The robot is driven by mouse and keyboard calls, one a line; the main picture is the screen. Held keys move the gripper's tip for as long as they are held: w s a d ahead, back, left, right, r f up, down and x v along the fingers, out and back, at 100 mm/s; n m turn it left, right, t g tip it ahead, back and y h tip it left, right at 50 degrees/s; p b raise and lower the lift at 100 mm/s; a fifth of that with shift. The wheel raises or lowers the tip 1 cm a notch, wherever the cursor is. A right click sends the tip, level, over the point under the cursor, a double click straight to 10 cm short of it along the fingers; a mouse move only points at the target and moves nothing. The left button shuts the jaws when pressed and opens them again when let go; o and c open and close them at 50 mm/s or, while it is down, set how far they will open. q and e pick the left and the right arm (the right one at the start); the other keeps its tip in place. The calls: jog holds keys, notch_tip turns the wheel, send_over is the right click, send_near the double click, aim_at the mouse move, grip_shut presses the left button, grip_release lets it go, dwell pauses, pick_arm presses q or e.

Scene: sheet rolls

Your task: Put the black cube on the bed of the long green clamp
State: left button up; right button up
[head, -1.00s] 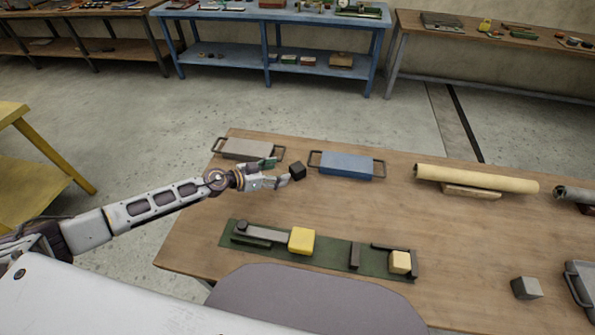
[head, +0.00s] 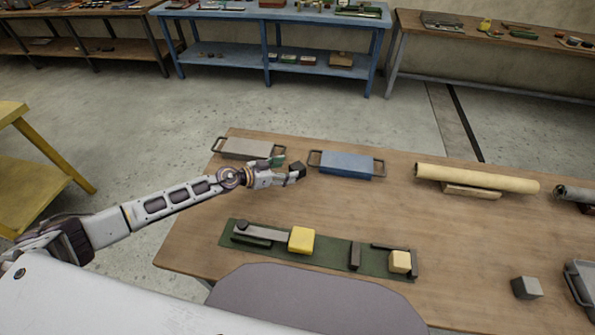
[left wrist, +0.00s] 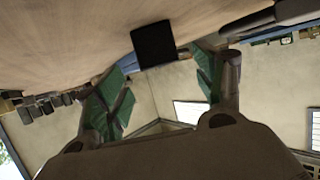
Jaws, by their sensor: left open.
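The black cube (head: 298,167) sits on the wooden table, left of the blue block with handles. My left gripper (head: 287,178) is open right beside the cube, its fingers overlapping the cube's lower part in the head view. In the left wrist view the black cube (left wrist: 153,45) shows ahead, between the two spread green-padded fingers (left wrist: 163,86). I cannot tell whether the fingers touch it. The long green clamp (head: 330,258) lies near the front edge, with a grey bar, a yellow block (head: 301,240), dark upright pieces and a cream cube (head: 400,262) on it. My right gripper is not seen.
A grey block with handles (head: 247,148) and a blue block with handles (head: 346,164) stand at the back. A cream roll (head: 476,178) lies at the right. A grey cube (head: 527,288) is front right. Bare table lies between the black cube and the clamp.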

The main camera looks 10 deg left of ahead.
aim_at(296, 167)
pick_arm(q)
jog(key=shift+b+x, duration=0.4)
jog(key=shift+x, duration=1.9)
jog(key=c, duration=1.2)
jog(key=shift+c, duration=0.2)
jog(key=shift+r, duration=0.15)
jog(key=shift+r+p, duration=0.35)
jog(key=shift+r, duration=0.15)
notch_tip(296, 167, up, 3)
jog(key=shift+w+f+p, duration=0.1)
jog(key=shift+f+p, duration=0.05)
jog(key=shift+p, duration=0.9)
notch_tip(296, 167, up, 2)
jog(key=shift+r+p, duration=0.1)
jog(key=shift+p, duration=0.8)
jog(key=shift+r, duration=0.35)
jog(key=shift+r+p, duration=0.65)
jog(key=shift+p, duration=0.15)
jog(key=shift+r+p, duration=0.75)
jog(key=shift+r, duration=0.15)
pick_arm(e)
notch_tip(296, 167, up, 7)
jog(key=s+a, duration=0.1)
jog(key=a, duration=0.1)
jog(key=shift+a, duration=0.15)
